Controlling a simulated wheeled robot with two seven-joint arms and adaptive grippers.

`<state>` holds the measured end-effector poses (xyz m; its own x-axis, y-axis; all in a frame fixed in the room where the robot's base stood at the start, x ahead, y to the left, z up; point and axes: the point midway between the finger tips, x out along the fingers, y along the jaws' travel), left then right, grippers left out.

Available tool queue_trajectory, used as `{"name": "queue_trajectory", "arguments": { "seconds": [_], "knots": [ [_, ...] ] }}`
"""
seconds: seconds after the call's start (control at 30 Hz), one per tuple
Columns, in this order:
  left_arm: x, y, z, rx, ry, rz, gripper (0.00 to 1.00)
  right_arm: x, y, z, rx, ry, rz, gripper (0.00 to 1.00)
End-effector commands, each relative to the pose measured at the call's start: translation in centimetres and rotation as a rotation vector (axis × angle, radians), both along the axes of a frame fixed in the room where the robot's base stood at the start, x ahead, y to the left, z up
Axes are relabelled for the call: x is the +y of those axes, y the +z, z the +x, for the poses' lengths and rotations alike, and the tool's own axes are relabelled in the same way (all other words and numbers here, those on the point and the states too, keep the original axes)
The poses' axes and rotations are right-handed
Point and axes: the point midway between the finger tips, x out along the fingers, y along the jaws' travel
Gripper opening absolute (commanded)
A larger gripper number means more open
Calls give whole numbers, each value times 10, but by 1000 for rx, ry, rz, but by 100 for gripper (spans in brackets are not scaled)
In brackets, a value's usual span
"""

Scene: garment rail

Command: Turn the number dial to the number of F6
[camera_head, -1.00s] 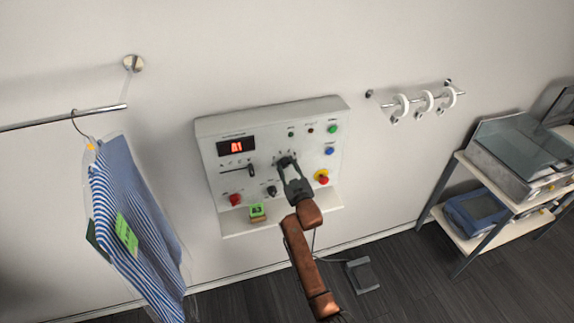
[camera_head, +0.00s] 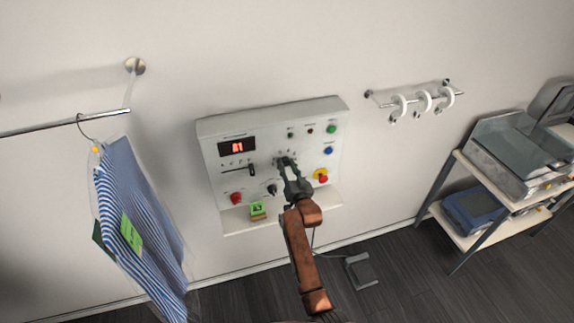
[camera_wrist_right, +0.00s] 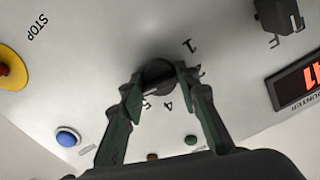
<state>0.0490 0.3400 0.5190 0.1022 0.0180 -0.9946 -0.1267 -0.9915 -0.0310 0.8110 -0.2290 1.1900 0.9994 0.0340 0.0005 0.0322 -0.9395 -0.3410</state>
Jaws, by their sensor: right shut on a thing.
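The number dial (camera_wrist_right: 158,73) is a round black knob on the white control panel (camera_head: 215,180). Printed numbers surround it in the right wrist view; a 1 and a 4 can be made out, and others are partly hidden. My right gripper (camera_wrist_right: 158,80) is shut on the dial, with one dark green finger on each side of it. In the head view the right gripper (camera_head: 286,165) covers most of the dial. A green tag (camera_head: 131,232) hangs on a blue-and-white striped garment (camera_head: 145,200); its writing is too small to read. My left gripper is not in view.
A shelf rack (camera_head: 465,235) stands right.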

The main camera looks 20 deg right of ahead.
Motion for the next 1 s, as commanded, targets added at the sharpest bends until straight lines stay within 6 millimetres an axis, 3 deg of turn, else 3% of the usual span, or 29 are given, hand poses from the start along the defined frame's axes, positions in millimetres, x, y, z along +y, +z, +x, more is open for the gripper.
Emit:
{"name": "queue_trajectory", "arguments": {
  "seconds": [0.5, 0.53, 0.77, 1.0],
  "knots": [
    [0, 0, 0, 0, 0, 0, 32, 1, -4, -1, 7, 1, 20, 5],
    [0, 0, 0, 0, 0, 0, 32, 1, -4, -1, 7, 1, 20, 32],
    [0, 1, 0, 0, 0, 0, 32, 0, -2, 0, 4, 0, 18, 47],
    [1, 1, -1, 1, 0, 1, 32, 0, -1, 0, 1, 0, 16, 47]
  ]
}}
